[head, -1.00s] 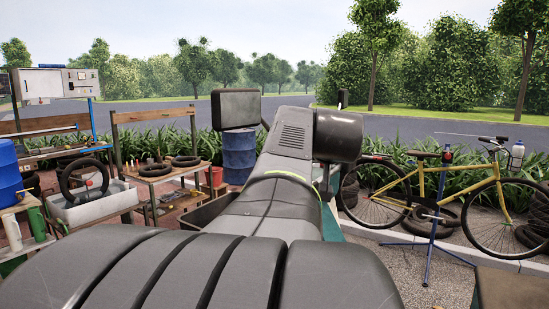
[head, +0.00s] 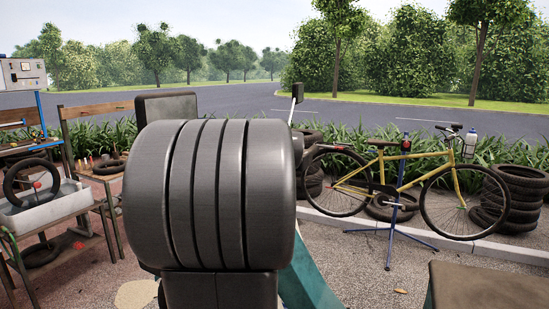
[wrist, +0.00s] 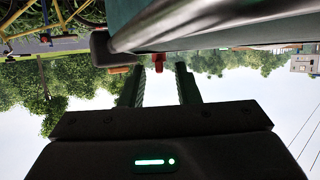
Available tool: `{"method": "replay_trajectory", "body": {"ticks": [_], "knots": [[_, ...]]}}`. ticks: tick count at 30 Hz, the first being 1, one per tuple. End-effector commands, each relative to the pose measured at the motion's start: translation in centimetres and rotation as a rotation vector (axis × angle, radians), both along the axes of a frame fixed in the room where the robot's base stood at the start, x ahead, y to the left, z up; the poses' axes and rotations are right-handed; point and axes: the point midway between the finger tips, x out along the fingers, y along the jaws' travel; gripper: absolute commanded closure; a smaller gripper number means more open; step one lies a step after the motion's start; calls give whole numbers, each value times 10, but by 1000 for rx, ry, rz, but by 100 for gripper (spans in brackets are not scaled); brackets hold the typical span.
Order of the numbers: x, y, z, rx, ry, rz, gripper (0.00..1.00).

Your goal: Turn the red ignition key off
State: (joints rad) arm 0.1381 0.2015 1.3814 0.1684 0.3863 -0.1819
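The red key (wrist: 158,62) shows in the wrist view, just under the edge of a teal body with a grey metal bar (wrist: 165,22). My gripper (wrist: 157,74) is open, with its two dark fingers apart. In the picture the key lies in the gap between the fingertips. No finger visibly touches it, and I cannot tell how far ahead it is. In the head view my own arm blocks the middle, so neither the key nor the gripper shows there. Part of a teal body (head: 312,275) shows beside my arm.
A yellow bicycle (head: 395,180) on a blue stand is at the right, with stacked tyres (head: 515,200) behind it. A white basin (head: 40,210) with a tyre stands at the left. A brown-topped table (head: 488,285) is at the front right. Open pavement lies between.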

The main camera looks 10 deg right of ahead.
Motion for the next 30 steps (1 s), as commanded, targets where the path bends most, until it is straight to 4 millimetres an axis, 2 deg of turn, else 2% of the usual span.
{"method": "replay_trajectory", "body": {"ticks": [5, 9, 10, 21, 30], "knots": [[0, 0, 0, 0, 0, 0, 71], [0, 0, 0, 0, 0, 0, 96], [0, 0, 0, 0, 0, 0, 100], [0, -1, -1, 0, -1, 12, 100], [0, -4, -3, 1, -3, 86, 100]]}}
